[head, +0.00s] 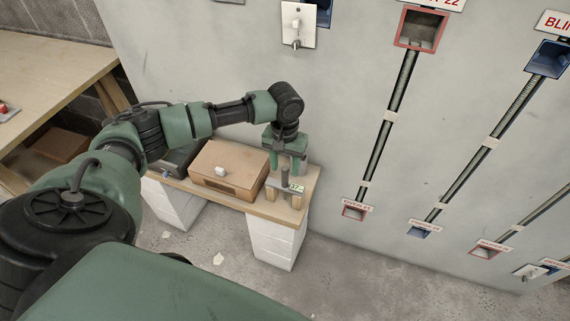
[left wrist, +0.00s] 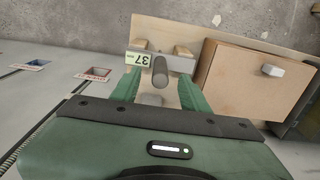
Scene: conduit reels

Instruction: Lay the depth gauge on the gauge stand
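The depth gauge (head: 285,184) has a grey upright round grip and a pale display that reads 37. In the left wrist view the gauge (left wrist: 160,70) lies across two small wooden uprights, which seem to be the gauge stand (left wrist: 182,50); the stand (head: 297,202) is on the wooden bench. Contact between gauge and stand is hard to tell. My left gripper (head: 286,168) points down just above the gauge. Its green fingers (left wrist: 158,88) are apart, with gaps on both sides of the grip. My right gripper is in neither view.
A brown box (head: 225,168) with a small white block on it stands on the bench (head: 256,207), left of the stand. A dark case is beyond it. The grey wall with conduits and red and blue boxes (head: 354,211) rises close to the right of the bench.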

